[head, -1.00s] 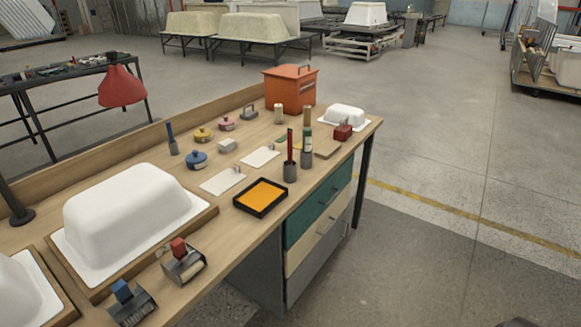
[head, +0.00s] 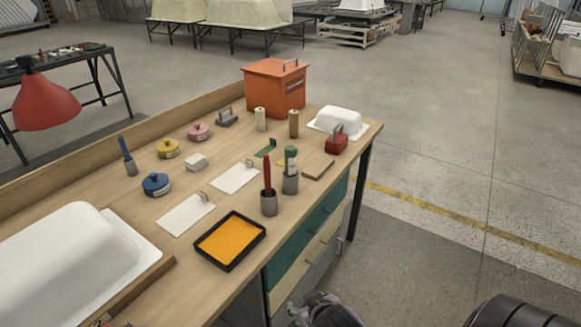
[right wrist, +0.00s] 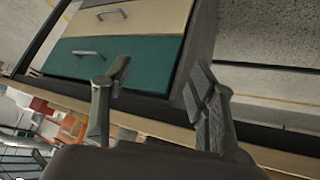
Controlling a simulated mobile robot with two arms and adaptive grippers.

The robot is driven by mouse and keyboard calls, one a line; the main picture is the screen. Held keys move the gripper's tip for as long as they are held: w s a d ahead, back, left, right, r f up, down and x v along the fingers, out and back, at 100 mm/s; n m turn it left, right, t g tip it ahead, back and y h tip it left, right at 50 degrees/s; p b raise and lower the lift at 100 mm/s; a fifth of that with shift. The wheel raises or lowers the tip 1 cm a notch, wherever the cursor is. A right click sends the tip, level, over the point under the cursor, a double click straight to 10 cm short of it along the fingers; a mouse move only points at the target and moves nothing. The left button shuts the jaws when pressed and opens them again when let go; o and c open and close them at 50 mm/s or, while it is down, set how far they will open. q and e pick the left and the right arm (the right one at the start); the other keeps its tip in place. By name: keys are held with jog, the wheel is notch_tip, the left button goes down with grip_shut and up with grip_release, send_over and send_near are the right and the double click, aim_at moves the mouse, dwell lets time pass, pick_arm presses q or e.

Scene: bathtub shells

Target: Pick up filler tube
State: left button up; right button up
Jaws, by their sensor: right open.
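A green tube (head: 291,160) stands upright in a grey cup (head: 290,183) near the bench's right edge; it looks most like the filler tube, but I read no label. Beside it, a slim red tool (head: 267,176) stands in another grey cup (head: 269,204). My right gripper (head: 318,302) is low at the bottom of the head view, in front of the drawers and apart from the tube. In the right wrist view its two fingers (right wrist: 158,84) are spread and empty, facing the drawer fronts. The tube is not visible there. My left gripper is out of view.
The wooden bench (head: 215,283) carries a black tray with orange filling (head: 231,240), white cards, small pots, an orange box (head: 275,90), a small white tub shell (head: 340,121) and a red-handled block (head: 337,142). Drawers (head: 310,230) sit below.

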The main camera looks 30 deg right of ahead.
jog(key=w+d+r+m+t+h, duration=0.3)
jog(key=w+d+r+t, duration=0.2)
jog(key=w+d+r, duration=0.35)
jog(key=t+h, duration=0.2)
jog(key=t, duration=0.2)
send_near(292, 162)
jog(key=shift+y, duration=0.3)
jog(key=x, duration=0.1)
jog(key=p+x, duration=0.1)
jog(key=x, duration=0.3)
jog(key=shift+w+d+r, duration=0.15)
jog(key=shift+d+r, duration=0.1)
jog(key=shift+r, duration=0.1)
jog(key=shift+f+p+x, duration=0.15)
jog(key=shift+p+x, duration=0.1)
jog(key=shift+x, duration=1.35)
jog(key=shift+f+p+x, duration=0.15)
jog(key=shift+p+x, duration=0.1)
jog(key=shift+x, duration=1.35)
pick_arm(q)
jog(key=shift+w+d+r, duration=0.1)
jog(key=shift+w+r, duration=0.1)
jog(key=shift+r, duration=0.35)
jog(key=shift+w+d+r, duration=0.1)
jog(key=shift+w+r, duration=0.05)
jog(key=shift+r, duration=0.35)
pick_arm(e)
jog(key=shift+a, duration=0.1)
jog(key=shift+c, duration=0.4)
grip_shut()
